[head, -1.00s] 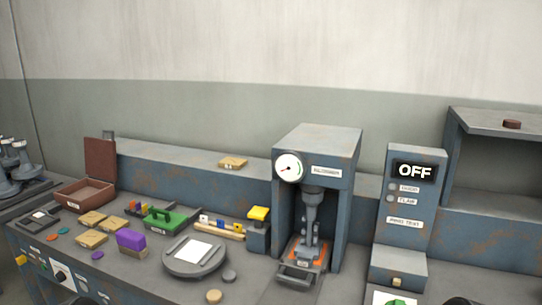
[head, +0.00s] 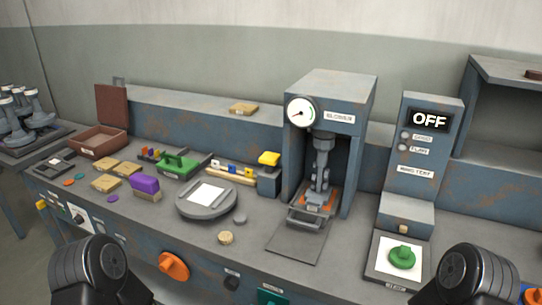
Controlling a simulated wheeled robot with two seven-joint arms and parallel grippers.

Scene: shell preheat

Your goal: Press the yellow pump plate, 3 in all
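The yellow pump plate (head: 269,158) sits on top of a small blue-grey block (head: 269,183) on the bench, just left of the tall press (head: 331,95). It looks level, and nothing touches it. Black rounded parts of my two arms show at the bottom left and bottom right, well apart from the plate. Neither gripper's fingers show in the head view.
A round grey turntable (head: 207,213) with a white square stands left of the press. A purple-topped brush (head: 145,185), a green-handled tool (head: 178,163) and a brown open box (head: 98,141) lie further left. A panel reading OFF (head: 429,119) stands right.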

